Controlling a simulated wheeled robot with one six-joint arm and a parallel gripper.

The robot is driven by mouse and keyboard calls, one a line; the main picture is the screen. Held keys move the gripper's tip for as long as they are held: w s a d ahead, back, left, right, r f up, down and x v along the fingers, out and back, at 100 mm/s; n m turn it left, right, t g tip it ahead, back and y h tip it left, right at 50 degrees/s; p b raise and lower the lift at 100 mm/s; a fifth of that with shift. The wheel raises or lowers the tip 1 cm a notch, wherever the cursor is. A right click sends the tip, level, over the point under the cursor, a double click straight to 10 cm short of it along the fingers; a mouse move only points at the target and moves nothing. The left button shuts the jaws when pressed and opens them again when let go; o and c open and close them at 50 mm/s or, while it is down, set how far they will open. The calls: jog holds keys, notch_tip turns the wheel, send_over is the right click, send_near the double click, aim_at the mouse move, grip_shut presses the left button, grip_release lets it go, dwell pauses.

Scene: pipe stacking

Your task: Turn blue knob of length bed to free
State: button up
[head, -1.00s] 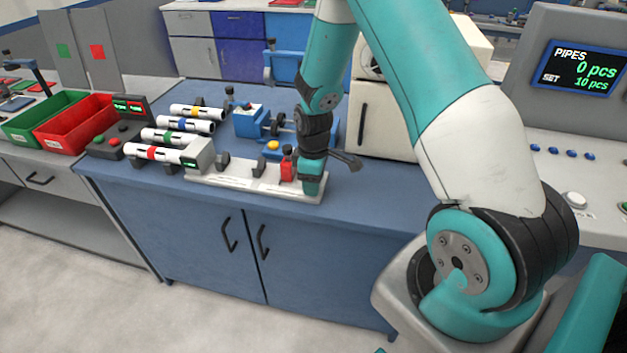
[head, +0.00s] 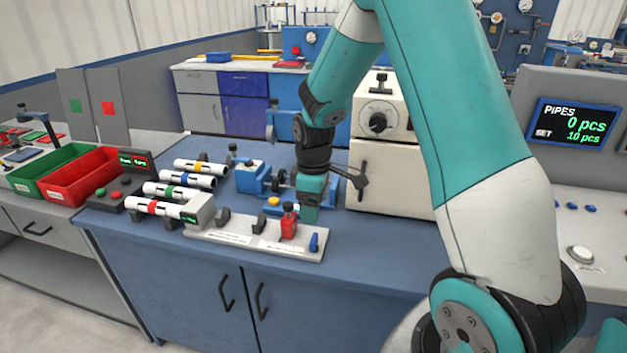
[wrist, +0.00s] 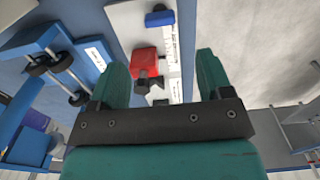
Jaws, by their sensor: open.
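The length bed (head: 262,243) is a long white plate near the bench's front edge, with dark supports and a red block (head: 288,223). The blue knob (head: 314,243) stands at its right end and looks upright in the head view. In the wrist view the blue knob (wrist: 159,18) shows beyond the fingertips, with the red block (wrist: 145,61) nearer. My gripper (head: 309,210) is behind the right end of the bed, apart from the knob. In the wrist view its two teal fingers (wrist: 161,62) are spread with nothing held.
Striped pipes (head: 186,180) lie on a rack to the left of the bed. A blue device (head: 251,180) stands behind the bed, and a cream machine with a dark handle (head: 392,185) stands behind right. Green and red bins (head: 82,178) are at far left. Bench right of the bed is clear.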

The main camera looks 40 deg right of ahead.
notch_tip(320, 180, up, 7)
dwell(0.5)
